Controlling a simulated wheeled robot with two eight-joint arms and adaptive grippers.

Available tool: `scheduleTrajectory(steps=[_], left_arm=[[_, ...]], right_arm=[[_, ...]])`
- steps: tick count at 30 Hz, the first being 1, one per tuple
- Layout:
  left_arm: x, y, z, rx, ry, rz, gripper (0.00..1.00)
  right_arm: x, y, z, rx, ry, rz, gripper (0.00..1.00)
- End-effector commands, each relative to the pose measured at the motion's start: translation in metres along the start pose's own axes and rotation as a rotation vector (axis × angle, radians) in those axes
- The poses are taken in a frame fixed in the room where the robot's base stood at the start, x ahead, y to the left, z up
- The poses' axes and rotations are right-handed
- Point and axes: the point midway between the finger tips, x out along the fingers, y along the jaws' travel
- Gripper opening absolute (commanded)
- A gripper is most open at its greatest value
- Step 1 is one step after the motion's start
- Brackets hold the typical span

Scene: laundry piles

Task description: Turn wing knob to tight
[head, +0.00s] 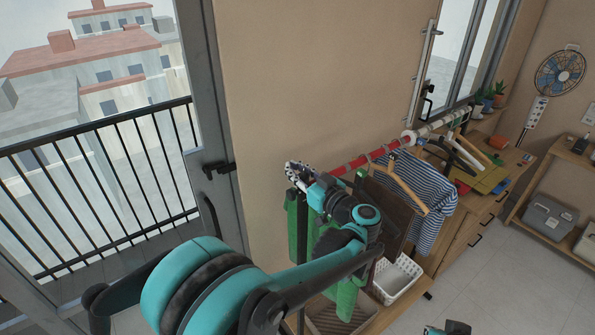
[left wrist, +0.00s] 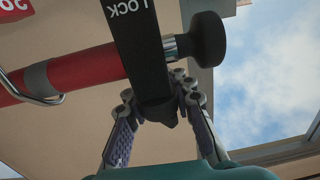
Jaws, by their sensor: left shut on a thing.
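In the left wrist view a flat black piece marked LOCK (left wrist: 143,45), apparently the wing knob, crosses the end of a red rail (left wrist: 75,78). Its lettering is upside down. My left gripper (left wrist: 160,100) has a finger on each side of its tapered lower end and is shut on it. A round black end cap (left wrist: 209,40) sits on the rail's end beside it. In the head view my left gripper (head: 295,170) is at the near left end of the red rail (head: 362,160) and hides the knob. My right gripper's fingers are not seen.
Hangers, a striped shirt (head: 434,195) and green cloth (head: 347,302) hang by the rail. A white basket (head: 397,278) stands below. A wall (head: 290,75) lies behind; a glass door and balcony railing (head: 95,180) are left. Grey floor is clear at lower right.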

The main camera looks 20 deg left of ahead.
Motion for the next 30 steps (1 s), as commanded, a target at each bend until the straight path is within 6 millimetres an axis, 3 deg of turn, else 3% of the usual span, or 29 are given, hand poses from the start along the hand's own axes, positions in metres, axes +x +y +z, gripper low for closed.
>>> scheduleTrajectory(steps=[15, 30], left_arm=[[-0.003, -0.015, 0.0, 0.0, 0.001, -0.444, 0.0], [-0.007, -0.022, -0.001, 0.0, 0.001, -0.624, 0.0]], right_arm=[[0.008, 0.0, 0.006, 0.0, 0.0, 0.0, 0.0], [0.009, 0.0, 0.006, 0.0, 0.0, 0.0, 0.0]])
